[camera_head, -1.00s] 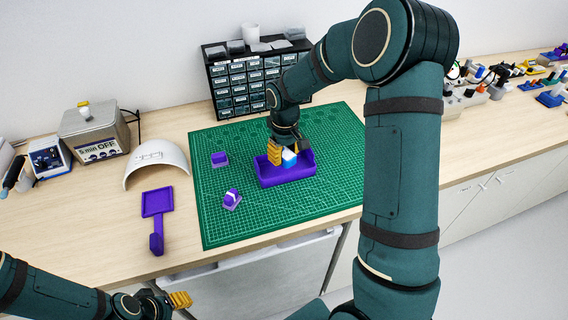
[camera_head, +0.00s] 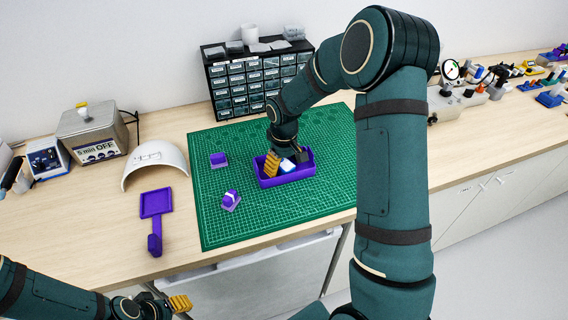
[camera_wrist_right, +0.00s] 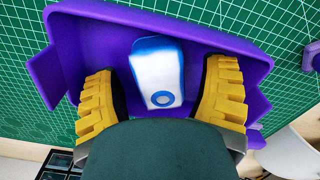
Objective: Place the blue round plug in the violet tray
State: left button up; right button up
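The violet tray (camera_head: 290,180) lies on the green mat in the head view. The blue and white plug (camera_head: 287,165) is inside the tray. In the right wrist view the plug (camera_wrist_right: 157,75) lies on the floor of the tray (camera_wrist_right: 225,42), its blue ring facing the camera. My right gripper (camera_head: 286,164) is down at the tray. In the wrist view its yellow fingers (camera_wrist_right: 160,100) are spread on both sides of the plug, with a gap at each side. My left gripper (camera_head: 180,302) is low at the left, off the bench; its opening is unclear.
A small violet block (camera_head: 218,160) and a violet stand with a white part (camera_head: 231,199) are on the green mat (camera_head: 300,215). A violet paddle-shaped holder (camera_head: 156,203) and a white curved shell (camera_head: 155,165) lie left of it. A drawer cabinet (camera_head: 240,85) stands behind.

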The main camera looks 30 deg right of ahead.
aim_at(284, 163)
jog(key=shift+r, duration=0.1)
jog(key=shift+r, duration=0.25)
notch_tip(284, 163, up, 12)
jog(key=p, duration=0.1)
jog(key=shift+f+p, duration=0.15)
jog(key=shift+p, duration=0.25)
